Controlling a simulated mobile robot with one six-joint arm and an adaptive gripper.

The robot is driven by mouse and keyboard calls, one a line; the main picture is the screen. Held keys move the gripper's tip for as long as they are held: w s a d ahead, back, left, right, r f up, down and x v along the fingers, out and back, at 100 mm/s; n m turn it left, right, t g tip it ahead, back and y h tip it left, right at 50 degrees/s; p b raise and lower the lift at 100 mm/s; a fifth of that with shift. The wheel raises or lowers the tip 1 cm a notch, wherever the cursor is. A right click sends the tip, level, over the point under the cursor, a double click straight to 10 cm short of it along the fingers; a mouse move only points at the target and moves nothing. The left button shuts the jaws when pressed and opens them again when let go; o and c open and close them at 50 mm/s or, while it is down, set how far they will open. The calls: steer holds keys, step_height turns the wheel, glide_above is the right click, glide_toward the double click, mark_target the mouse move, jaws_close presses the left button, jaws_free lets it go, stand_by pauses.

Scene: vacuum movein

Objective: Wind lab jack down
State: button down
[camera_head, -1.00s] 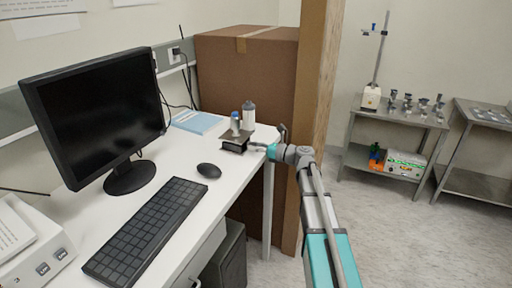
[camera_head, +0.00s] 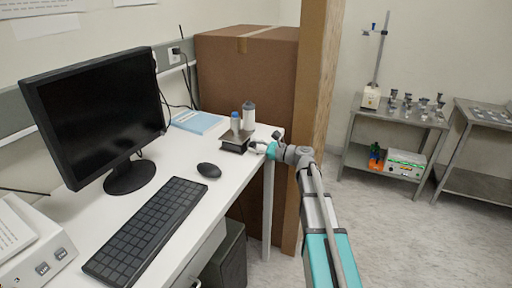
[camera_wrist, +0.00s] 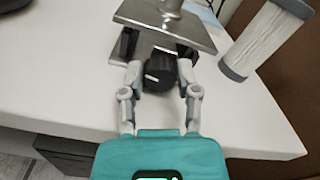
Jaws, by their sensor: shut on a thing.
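The lab jack (camera_head: 235,144) stands near the right end of the white desk, low, with a blue-capped vial (camera_head: 235,123) on its plate. In the wrist view its metal top plate (camera_wrist: 172,22) is at the top of the picture, with a black round knob (camera_wrist: 160,72) on the side facing me. My gripper (camera_wrist: 159,78) is shut on the knob, one finger on each side. In the head view my gripper (camera_head: 257,147) meets the jack from the right at the desk's edge. The jack's far side is hidden.
A white cylinder with grey ends (camera_wrist: 265,38) stands on the desk close to the right of the jack; it also shows in the head view (camera_head: 248,116). A mouse (camera_head: 209,170), keyboard (camera_head: 146,231) and monitor (camera_head: 95,105) are to the left. A cardboard box (camera_head: 246,75) is behind.

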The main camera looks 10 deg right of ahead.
stand_by(0.4)
steer(key=shift+c, duration=1.7)
jaws_free()
steer(key=shift+s, duration=0.1)
steer(key=v, duration=1.2)
